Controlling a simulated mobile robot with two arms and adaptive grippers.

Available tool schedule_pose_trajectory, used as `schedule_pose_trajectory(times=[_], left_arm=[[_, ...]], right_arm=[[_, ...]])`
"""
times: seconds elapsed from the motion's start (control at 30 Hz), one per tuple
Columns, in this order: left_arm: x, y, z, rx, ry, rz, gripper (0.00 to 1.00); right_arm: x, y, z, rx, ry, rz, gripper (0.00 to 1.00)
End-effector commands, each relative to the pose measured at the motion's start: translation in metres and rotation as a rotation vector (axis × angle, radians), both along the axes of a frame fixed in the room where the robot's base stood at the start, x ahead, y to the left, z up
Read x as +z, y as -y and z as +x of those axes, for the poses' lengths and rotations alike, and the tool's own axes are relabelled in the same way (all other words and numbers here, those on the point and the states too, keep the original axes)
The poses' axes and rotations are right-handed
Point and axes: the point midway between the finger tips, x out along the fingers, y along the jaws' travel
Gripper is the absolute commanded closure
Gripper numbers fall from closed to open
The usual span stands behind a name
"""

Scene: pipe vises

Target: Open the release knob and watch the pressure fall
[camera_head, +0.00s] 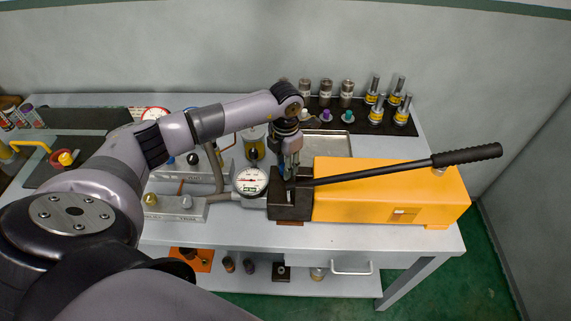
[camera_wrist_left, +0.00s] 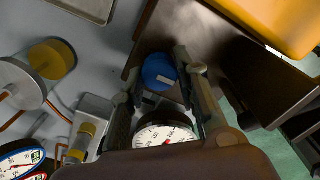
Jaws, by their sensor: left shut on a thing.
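The yellow hand pump (camera_head: 385,190) lies on the bench with a dark block (camera_head: 290,208) at its left end and a long black lever (camera_head: 400,168) sloping up to the right. My left gripper (camera_head: 290,176) points down over this block. In the wrist view a round blue knob (camera_wrist_left: 159,72) sits between the fingers of the left gripper (camera_wrist_left: 162,76), which is shut on it. The knob is hidden in the head view. A white pressure gauge (camera_head: 250,181) stands just left of the block. It also shows in the wrist view (camera_wrist_left: 166,135), partly covered; its reading is too small to tell.
Metal fittings and yellow-banded cylinders (camera_head: 377,110) stand on a black mat at the back right. A shallow tray (camera_head: 330,145) lies behind the pump. The lower shelf (camera_head: 330,283) holds small parts.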

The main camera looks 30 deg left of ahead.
Motion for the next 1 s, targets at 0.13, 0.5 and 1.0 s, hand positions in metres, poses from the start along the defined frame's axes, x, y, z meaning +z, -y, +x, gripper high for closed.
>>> schedule_pose_trajectory(times=[0.13, 0.5, 1.0], left_arm=[[-0.001, 0.0, 0.0, 0.069, 0.0, 0.001, 0.99], [-0.002, 0.0, 0.0, 0.386, 0.001, 0.001, 0.99], [-0.001, 0.0, 0.001, 0.861, 0.002, 0.001, 0.99]], right_arm=[[-0.006, 0.0, 0.0, 0.0, 0.0, 0.0, 0.6], [-0.023, 0.0, 0.0, 0.0, 0.0, 0.0, 0.6], [-0.04, 0.001, 0.0, 0.0, -0.001, -0.001, 0.6]])
